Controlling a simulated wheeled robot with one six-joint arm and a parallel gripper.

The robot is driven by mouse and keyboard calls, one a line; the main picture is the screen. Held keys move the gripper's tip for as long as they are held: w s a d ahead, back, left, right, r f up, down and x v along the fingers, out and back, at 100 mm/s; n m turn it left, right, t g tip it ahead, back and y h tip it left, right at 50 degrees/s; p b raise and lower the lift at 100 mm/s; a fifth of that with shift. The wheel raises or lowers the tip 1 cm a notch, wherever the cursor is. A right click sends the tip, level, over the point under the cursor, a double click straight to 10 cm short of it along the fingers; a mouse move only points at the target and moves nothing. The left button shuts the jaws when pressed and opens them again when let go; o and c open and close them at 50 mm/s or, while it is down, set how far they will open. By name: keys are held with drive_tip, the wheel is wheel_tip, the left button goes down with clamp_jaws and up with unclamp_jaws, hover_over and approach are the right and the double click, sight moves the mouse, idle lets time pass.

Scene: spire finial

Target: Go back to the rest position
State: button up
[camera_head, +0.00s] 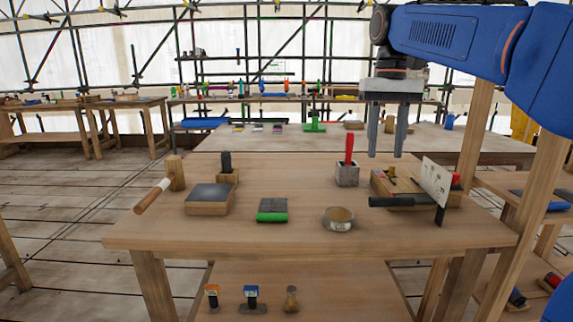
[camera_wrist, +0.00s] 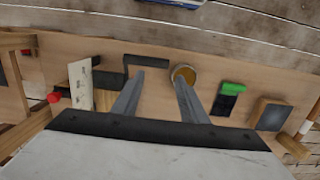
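My gripper (camera_head: 387,140) hangs above the right half of the wooden table (camera_head: 290,245), fingers pointing down. In the wrist view my gripper (camera_wrist: 158,92) is likewise open and empty, with bare table top and a round tin (camera_wrist: 185,75) beyond the fingertips. In the head view the tin (camera_head: 339,219) stands near the front edge of the table.
A wooden tray with tools (camera_head: 395,185) and an upright white card (camera_head: 435,182) stand at the right. A red-handled tool (camera_head: 349,150) rises from a grey block. A green-edged block (camera_head: 272,211), a dark-topped block (camera_head: 209,198) and a mallet (camera_head: 152,196) lie further left.

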drive_tip(key=s+d+f+t, duration=0.3)
drive_tip(key=s+f, duration=0.9)
drive_tip(key=f, duration=0.2)
drive_tip(key=s+d+f+t, duration=0.2)
drive_tip(key=s+d+f, duration=0.1)
drive_tip(key=s+f, duration=1)
wheel_tip(320, 180, down, 2)
drive_tip(key=shift+d+f+t, duration=0.15)
drive_tip(key=shift+f+t, duration=0.1)
drive_tip(key=shift+t, duration=0.15)
drive_tip(key=shift+s, duration=0.1)
